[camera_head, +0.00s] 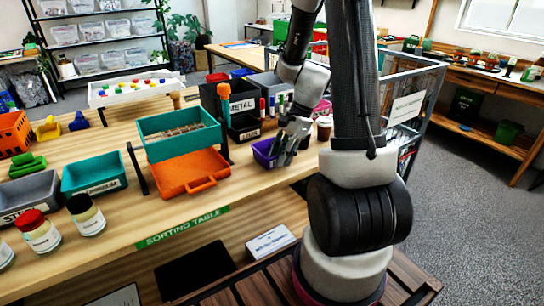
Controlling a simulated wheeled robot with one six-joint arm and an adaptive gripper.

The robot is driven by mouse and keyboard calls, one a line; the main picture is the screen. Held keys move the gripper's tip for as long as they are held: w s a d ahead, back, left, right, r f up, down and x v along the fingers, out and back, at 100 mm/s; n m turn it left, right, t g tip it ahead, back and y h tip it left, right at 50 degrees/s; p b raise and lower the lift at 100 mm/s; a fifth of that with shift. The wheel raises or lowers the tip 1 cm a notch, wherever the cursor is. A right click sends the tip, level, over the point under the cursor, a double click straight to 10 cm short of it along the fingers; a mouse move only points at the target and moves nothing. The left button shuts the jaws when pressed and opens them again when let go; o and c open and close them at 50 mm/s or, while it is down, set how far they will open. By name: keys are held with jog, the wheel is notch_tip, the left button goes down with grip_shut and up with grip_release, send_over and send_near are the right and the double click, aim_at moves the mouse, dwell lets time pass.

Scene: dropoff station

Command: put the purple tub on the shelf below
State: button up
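The purple tub (264,154) stands on the sorting table near its front edge, right of the orange tray. My gripper (287,150) reaches down at the tub's right side, and its grey fingers overlap the tub in the picture. I cannot tell whether they touch or grip it, since the fingers are small and partly merge with the tub. The wooden shelf below (233,247) shows under the table front. A white labelled box (270,242) and a flat black item (195,271) are on it.
A teal bin (180,131) and an orange tray (189,173) stand left of the tub. A black bin labelled METAL (240,105) is behind it, and a brown cup (324,128) is to its right. Jars (86,215) line the front left edge.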

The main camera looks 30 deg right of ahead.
jog(key=shift+a+f, duration=0.1)
jog(key=shift+f, duration=0.2)
grip_shut()
notch_tip(320, 180, up, 10)
dwell(0.5)
